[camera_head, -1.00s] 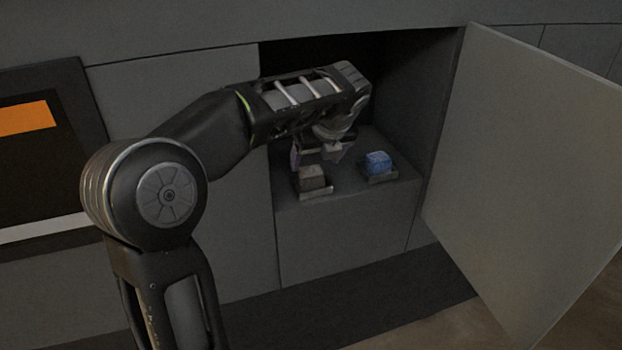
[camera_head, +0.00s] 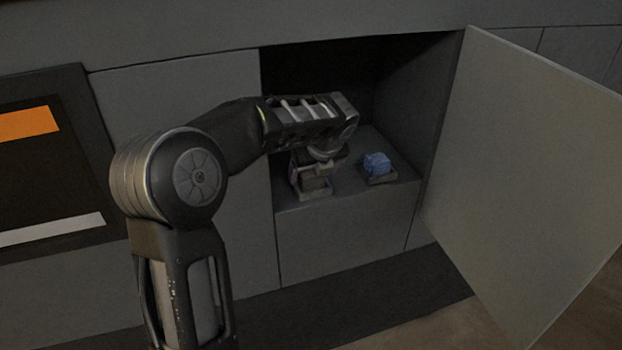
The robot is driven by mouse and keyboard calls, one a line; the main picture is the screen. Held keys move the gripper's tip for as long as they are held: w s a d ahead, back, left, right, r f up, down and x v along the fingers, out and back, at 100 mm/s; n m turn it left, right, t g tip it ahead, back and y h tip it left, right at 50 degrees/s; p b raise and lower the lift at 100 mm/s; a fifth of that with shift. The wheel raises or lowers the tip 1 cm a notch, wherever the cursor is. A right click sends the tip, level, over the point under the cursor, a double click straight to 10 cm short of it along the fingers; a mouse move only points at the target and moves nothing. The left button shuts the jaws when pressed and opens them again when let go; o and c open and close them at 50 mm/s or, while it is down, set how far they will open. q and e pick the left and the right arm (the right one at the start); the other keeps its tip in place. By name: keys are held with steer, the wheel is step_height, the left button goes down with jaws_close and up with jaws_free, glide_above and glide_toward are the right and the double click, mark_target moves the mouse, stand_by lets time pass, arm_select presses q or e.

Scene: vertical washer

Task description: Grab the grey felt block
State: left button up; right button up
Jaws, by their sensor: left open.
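The grey felt block (camera_head: 314,183) looks grey-brown and sits in a small tray at the left of the open cabinet's shelf. My left gripper (camera_head: 313,176) reaches in from the left and points down, with its open fingers low around the block. The gripper partly hides the block, and I cannot tell whether the fingers touch it. My right gripper is not in view.
A blue block (camera_head: 377,163) sits in its own tray to the right on the shelf (camera_head: 345,207). The cabinet door (camera_head: 530,180) stands wide open at the right. Cabinet walls enclose the dark space around the arm.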

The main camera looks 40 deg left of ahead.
mark_target(312, 174)
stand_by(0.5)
arm_select(q)
steer(key=c, duration=1.4)
steer(key=shift+r, duration=0.15)
steer(key=shift+c, duration=0.2)
step_height(312, 174, up, 10)
